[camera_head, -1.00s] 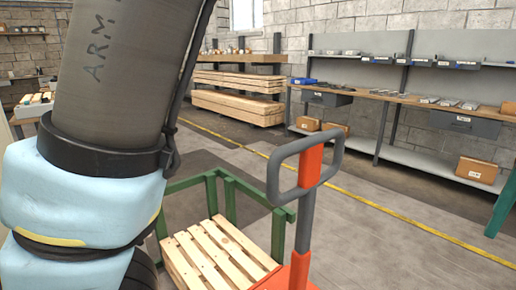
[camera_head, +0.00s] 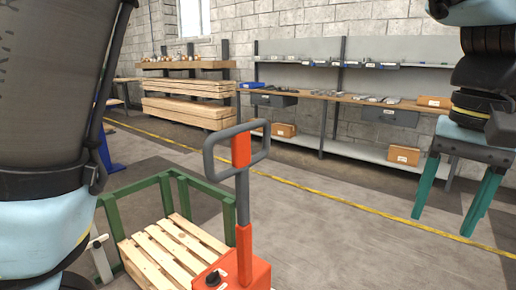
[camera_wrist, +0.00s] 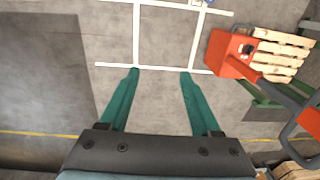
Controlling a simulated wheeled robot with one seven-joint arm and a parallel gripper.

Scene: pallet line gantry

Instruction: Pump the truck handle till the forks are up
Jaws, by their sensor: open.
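The orange pallet truck (camera_head: 228,274) stands front centre in the head view, with a grey shaft (camera_head: 242,195) rising to a grey loop handle (camera_head: 208,160). The handle looks near upright. In the wrist view the truck body (camera_wrist: 228,56) is upper right, and the loop handle (camera_wrist: 288,128) is at the right edge. My gripper (camera_head: 446,222) is open and empty at the right of the head view, well apart from the handle. Its teal fingers (camera_wrist: 158,73) point over bare floor in the wrist view. The forks are hidden; their height cannot be seen.
A slatted wooden pallet (camera_head: 158,252) lies by the truck, with a green frame (camera_head: 112,213) around it. A long bench (camera_head: 325,96) with boxes and stacked timber (camera_head: 188,110) line the wall. White bars or lines (camera_wrist: 165,6) cross the floor. Floor right of the truck is clear.

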